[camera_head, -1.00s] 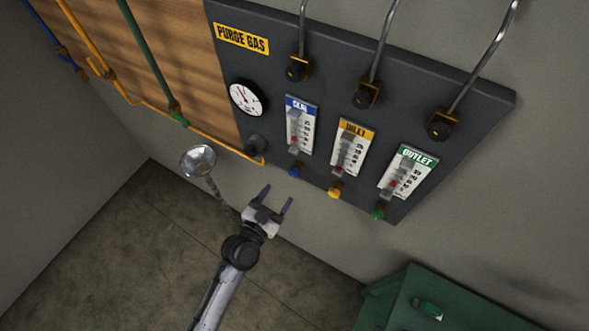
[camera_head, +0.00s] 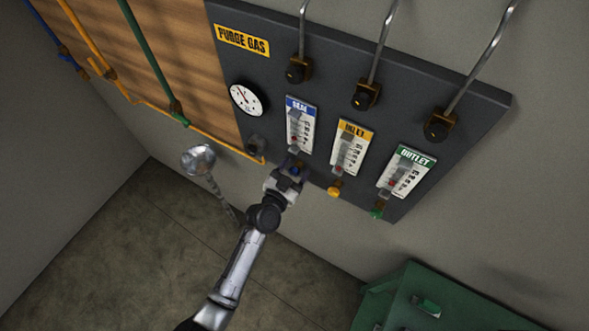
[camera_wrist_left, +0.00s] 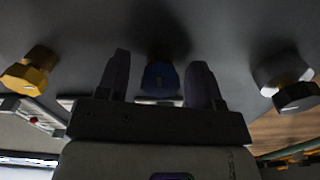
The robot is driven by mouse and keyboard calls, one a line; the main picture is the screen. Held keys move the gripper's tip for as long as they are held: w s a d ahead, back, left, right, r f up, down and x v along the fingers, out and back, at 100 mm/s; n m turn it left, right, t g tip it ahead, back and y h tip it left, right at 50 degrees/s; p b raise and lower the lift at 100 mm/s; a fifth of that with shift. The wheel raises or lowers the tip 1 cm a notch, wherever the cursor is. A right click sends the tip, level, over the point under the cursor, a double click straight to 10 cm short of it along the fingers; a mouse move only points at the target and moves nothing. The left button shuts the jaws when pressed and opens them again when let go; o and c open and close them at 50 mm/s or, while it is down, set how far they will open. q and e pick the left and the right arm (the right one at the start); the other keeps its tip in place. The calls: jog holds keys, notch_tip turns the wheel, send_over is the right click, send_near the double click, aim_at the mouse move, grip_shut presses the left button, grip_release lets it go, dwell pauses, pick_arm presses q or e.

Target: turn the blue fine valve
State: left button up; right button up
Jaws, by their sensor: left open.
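The blue fine valve (camera_head: 295,170) is a small knob at the bottom of the SEAL flowmeter (camera_head: 300,126) on the dark panel. My left gripper (camera_head: 290,168) is at the valve, its fingers partly hard to see in the head view. In the left wrist view the blue valve (camera_wrist_left: 160,77) lies between the two open fingers (camera_wrist_left: 157,82), with a gap visible on each side. The wrist view does not show whether the fingers reach fully over the knob. My right gripper is in neither view.
A yellow valve (camera_head: 334,190) and a green valve (camera_head: 377,211) sit to the right along the panel's lower edge. A dark knob (camera_head: 254,146) is to the left, below the gauge (camera_head: 246,99). A round metal funnel (camera_head: 198,160) and a green cabinet (camera_head: 440,300) stand lower down.

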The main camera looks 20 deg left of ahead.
pick_arm(q)
jog(key=c, duration=0.9)
jog(key=n+p, duration=0.1)
jog(key=n, duration=0.3)
jog(key=shift+r+n, duration=0.1)
jog(key=shift+n, duration=0.2)
jog(key=n, duration=0.3)
jog(key=shift+a+p, duration=0.1)
jog(key=shift+p, duration=0.3)
jog(key=shift+n, duration=0.7)
